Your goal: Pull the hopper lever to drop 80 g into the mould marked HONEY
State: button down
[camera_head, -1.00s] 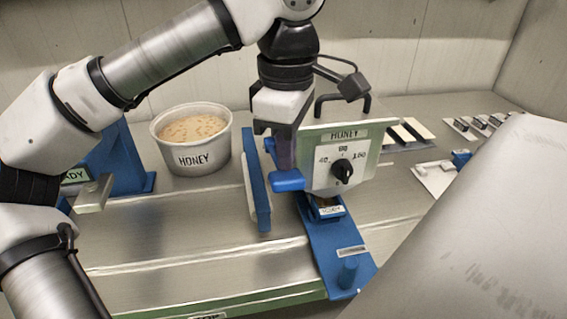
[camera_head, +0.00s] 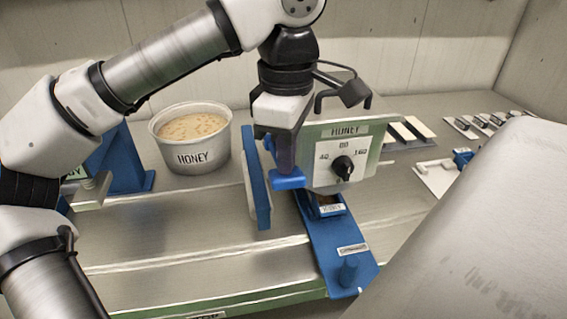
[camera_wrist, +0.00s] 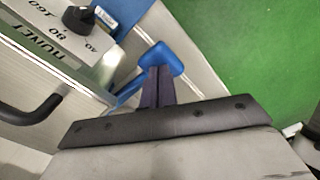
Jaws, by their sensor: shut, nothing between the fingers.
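The hopper (camera_head: 385,140) has a pale front panel marked HONEY, with a black dial (camera_head: 343,168) among 40, 80 and 160. The dial also shows in the wrist view (camera_wrist: 80,18). The blue lever (camera_head: 288,179) is at the panel's left; its blue end shows in the wrist view (camera_wrist: 161,57). My gripper (camera_head: 285,160) is shut, its dark purple fingers (camera_wrist: 158,88) right at the lever; I cannot tell whether they touch it. A small blue mould (camera_head: 340,198) with a white label sits below the hopper, its lettering too small to read. Something brown shows inside it.
The mould stands on a blue slide (camera_head: 325,243) with an upright peg (camera_head: 348,270). A white tub (camera_head: 195,158) marked HONEY stands left, near a blue stand (camera_head: 125,160). A blue upright plate (camera_head: 257,180) is beside the lever. Small parts (camera_head: 478,125) lie at right.

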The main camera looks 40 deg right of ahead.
aim_at(286, 179)
jog(key=shift+f+b, duration=1.35)
jog(key=shift+f, duration=1.1)
jog(key=shift+r, duration=0.15)
notch_tip(286, 179, up, 10)
jog(key=p, duration=0.8)
